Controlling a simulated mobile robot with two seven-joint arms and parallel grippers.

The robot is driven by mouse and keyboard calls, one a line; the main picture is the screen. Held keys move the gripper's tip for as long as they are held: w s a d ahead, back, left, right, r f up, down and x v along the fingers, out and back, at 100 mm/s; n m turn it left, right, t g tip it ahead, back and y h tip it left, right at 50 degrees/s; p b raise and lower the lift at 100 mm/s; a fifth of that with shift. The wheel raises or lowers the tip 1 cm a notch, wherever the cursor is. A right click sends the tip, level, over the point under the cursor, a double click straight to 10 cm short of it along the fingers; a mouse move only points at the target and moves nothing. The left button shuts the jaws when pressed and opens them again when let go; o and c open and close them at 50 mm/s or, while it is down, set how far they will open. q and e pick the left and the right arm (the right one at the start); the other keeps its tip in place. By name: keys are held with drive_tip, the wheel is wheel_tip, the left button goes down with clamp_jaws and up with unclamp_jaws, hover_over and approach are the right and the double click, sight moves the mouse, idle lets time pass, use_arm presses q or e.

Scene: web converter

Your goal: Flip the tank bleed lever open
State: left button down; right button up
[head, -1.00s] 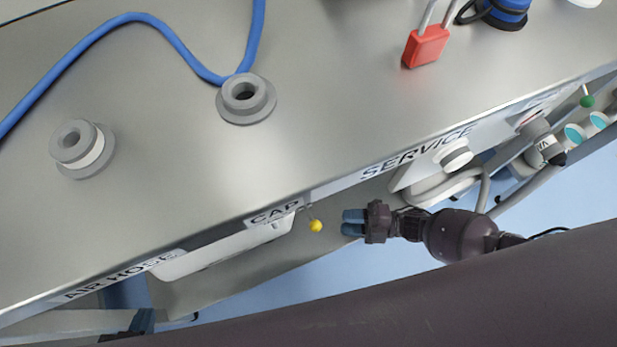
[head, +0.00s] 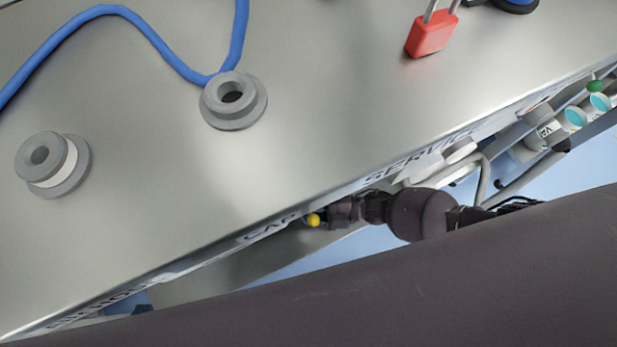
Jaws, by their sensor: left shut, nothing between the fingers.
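A small lever with a yellow ball end (head: 313,220) sticks out at the front edge of the metal bench, below the CAP label; no label naming it as the tank bleed lever is readable. My left gripper (head: 322,214) is shut and empty, its tips right at the yellow ball. The ball partly covers the fingertips, and I cannot tell whether they touch it. The lever's stem is mostly hidden. My right gripper is not in view.
The metal bench top (head: 330,110) carries two grey ring fittings (head: 233,101), a blue hose (head: 130,20) and a red padlock (head: 432,34). My dark arm covers the lower edge.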

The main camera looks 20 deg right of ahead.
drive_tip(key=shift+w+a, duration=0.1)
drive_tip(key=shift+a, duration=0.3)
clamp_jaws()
use_arm(q)
drive_tip(key=shift+w, duration=0.1)
drive_tip(key=shift+f, duration=0.1)
